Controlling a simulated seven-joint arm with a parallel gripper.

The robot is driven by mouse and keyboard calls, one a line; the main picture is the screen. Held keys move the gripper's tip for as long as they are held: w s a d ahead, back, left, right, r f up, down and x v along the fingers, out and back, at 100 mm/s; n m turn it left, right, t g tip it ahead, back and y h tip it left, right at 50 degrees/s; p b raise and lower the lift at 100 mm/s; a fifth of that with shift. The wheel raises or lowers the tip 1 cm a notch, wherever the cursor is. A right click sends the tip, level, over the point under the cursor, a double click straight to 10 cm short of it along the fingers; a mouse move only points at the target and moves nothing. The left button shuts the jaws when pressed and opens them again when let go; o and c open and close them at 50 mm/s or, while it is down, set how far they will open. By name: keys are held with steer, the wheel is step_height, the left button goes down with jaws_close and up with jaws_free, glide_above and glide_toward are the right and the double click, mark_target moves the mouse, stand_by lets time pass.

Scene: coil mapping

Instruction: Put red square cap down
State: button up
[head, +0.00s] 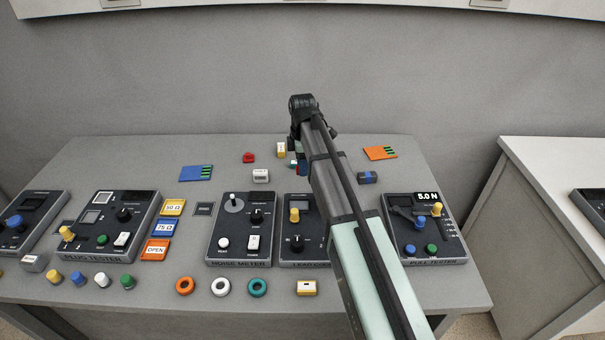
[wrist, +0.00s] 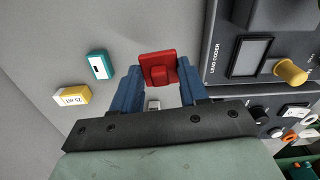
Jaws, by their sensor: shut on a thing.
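The red square cap (wrist: 158,68) is between the blue fingers of my gripper (wrist: 158,80) in the wrist view. It shows a flat square plate with a smaller raised block on it. The fingers are shut on it. In the head view my gripper (head: 301,168) is low over the back middle of the table, largely hidden behind my arm. I cannot tell whether the cap touches the table.
A yellow and white block (wrist: 71,95) and a teal block (wrist: 98,65) stand left of the cap. A dark meter box (wrist: 262,50) lies to the right. In the head view, a red piece (head: 249,157) and a blue card (head: 195,173) lie further left.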

step_height(320, 180, up, 4)
steer(key=shift+f, duration=0.2)
steer(key=shift+s+a+r, duration=0.1)
steer(key=shift+a, duration=0.3)
steer(key=s+a+n, duration=0.2)
steer(key=a, duration=1)
steer(key=m, duration=0.1)
glide_above(196, 172)
steer(key=shift+s+f+m, duration=0.1)
steer(key=shift+f+m, duration=0.5)
steer(key=shift+f, duration=1.7)
steer(key=shift+f+m, duration=0.6)
steer(key=shift+f, duration=1.7)
